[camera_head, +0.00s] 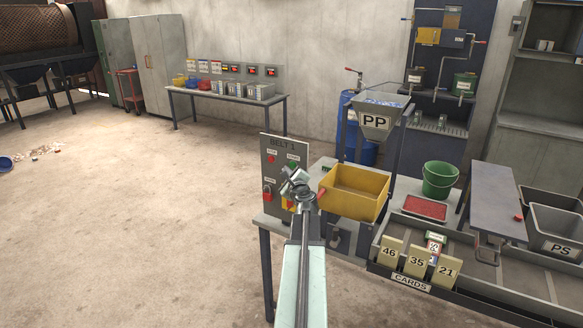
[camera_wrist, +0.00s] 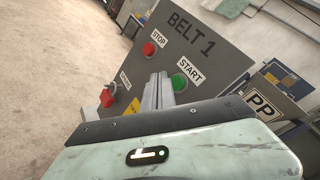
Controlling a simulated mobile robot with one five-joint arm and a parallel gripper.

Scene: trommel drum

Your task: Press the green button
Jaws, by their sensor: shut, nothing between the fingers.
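The green button (camera_wrist: 180,83) sits under the START label on the grey BELT 1 panel (camera_wrist: 205,50) in the wrist view. In the head view a little of the green button (camera_head: 293,164) shows just above my gripper (camera_head: 289,176), which stands in front of the panel and covers part of it. In the wrist view my gripper (camera_wrist: 160,77) is shut and empty, with its fingertips just left of the green button. I cannot tell whether they touch the button or the panel.
A red STOP button (camera_wrist: 149,49) is left of the green one on the same panel. A yellow bin (camera_head: 355,192) and the PP hopper (camera_head: 376,120) stand right of the panel.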

